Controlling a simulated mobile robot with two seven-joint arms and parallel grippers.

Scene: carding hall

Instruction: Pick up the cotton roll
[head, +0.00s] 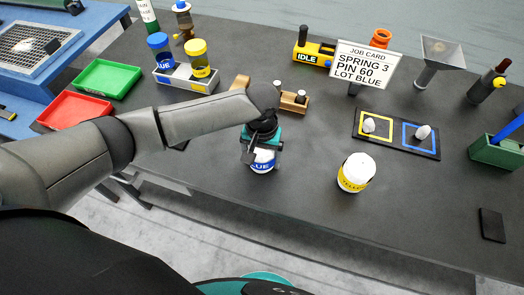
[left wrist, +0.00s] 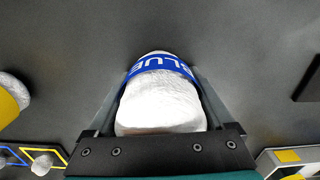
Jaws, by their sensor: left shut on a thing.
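My left gripper (head: 262,138) is over the front part of the dark table, pointing down. It is shut on a white cotton roll with a blue band reading BLUE (head: 263,159). In the left wrist view this cotton roll (left wrist: 160,102) sits between the two fingers, with its band near the fingertips. I cannot tell whether the roll touches the table. A second white roll with a yellow band (head: 355,172) stands to the right, apart from the gripper. It also shows at the left edge of the left wrist view (left wrist: 12,98). My right gripper is not in view.
A board with yellow and blue squares (head: 397,135) bears small white tufts. A red tray (head: 75,110), green tray (head: 106,79) and jar holder (head: 186,81) stand left. A black slab (head: 492,225) lies right.

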